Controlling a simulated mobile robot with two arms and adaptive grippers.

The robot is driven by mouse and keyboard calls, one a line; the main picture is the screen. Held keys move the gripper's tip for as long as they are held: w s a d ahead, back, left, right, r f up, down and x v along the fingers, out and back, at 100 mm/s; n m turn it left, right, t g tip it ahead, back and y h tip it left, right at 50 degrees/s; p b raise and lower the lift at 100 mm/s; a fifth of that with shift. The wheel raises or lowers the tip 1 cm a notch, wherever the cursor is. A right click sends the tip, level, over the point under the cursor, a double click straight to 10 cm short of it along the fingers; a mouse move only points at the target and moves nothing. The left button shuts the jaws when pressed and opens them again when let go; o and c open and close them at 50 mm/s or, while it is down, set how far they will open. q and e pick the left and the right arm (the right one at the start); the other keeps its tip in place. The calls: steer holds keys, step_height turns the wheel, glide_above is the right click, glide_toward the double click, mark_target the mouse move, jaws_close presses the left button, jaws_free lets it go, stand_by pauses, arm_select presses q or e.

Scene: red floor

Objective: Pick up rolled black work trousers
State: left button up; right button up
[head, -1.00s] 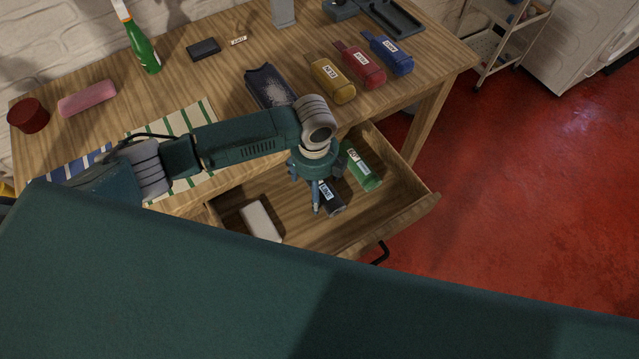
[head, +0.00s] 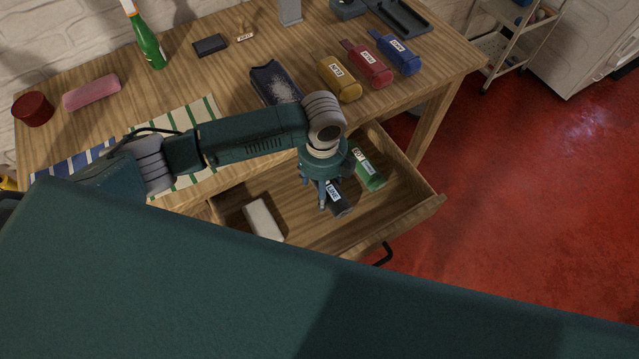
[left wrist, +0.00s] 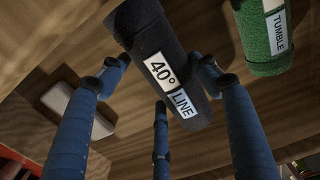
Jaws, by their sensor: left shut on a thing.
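The rolled black work trousers (head: 341,205) are a dark roll with a white label, in the open drawer (head: 300,235). In the left wrist view the roll (left wrist: 150,28) fills the top middle, and its label reads "40° LINE". My left gripper (head: 331,199) reaches down into the drawer with its blue fingers around the roll. In the left wrist view its fingers (left wrist: 160,85) are shut on the roll from both sides. I cannot tell whether the roll is clear of the drawer floor. My right gripper is not in view.
A green roll (head: 368,168) labelled "TUMBLE" lies close to the right of the black one. A white block (head: 263,219) lies to the left in the drawer. Yellow (head: 340,80), red (head: 367,66) and blue (head: 398,54) rolls lie on the tabletop above.

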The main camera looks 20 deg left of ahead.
mark_target(328, 194)
arm_select(q)
steer(key=shift+s+d+r+b, duration=0.25)
steer(key=shift+s+d+b, duration=0.05)
steer(key=shift+s+d, duration=0.75)
step_height(328, 194, up, 13)
steer(key=shift+r+b, duration=0.2)
steer(key=shift+b, duration=0.15)
